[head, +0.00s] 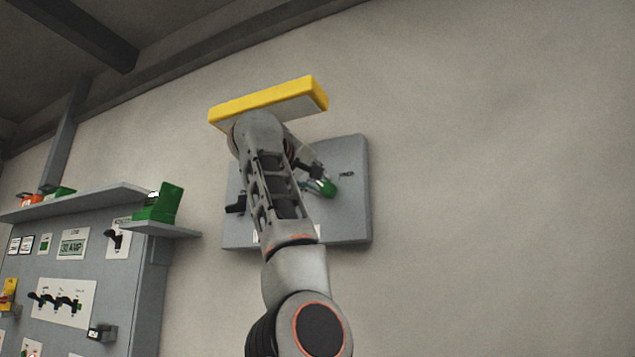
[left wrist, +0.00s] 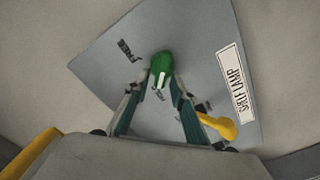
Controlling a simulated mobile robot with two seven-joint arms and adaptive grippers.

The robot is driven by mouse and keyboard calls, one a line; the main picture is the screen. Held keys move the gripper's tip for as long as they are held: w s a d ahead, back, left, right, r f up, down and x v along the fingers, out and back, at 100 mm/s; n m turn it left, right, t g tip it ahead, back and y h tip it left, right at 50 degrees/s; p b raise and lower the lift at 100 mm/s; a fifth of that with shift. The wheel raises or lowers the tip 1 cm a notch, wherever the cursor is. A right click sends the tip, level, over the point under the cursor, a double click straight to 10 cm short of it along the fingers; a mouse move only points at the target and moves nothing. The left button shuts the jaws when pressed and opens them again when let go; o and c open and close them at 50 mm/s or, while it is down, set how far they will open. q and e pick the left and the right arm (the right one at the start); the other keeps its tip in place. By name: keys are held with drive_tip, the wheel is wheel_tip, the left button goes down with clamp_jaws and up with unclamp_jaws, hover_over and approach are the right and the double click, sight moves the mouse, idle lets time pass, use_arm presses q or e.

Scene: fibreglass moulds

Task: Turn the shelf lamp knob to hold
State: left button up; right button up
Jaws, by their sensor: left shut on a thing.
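The shelf lamp plate (head: 352,217) is a grey panel on the wall; its "SHELF LAMP" label (left wrist: 233,75) shows in the left wrist view. The green knob (left wrist: 161,62) has a pale mark on it. It also shows in the head view (head: 326,188), partly covered by my fingers. My left gripper (left wrist: 160,82) is shut on the green knob, with a finger on each side. Small dark lettering (left wrist: 127,50) stands beside the knob, too blurred to read surely. My right gripper is not in view.
A yellow-edged box (head: 312,92) juts out above the plate, close to my left wrist. A yellow handle (left wrist: 218,127) is near my fingers. A grey cabinet (head: 125,260) with switches and a small shelf (head: 165,230) is at left. The wall at right is clear.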

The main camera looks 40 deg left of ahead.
use_arm(q)
drive_tip(key=o, duration=0.7)
drive_tip(key=v, duration=1.2)
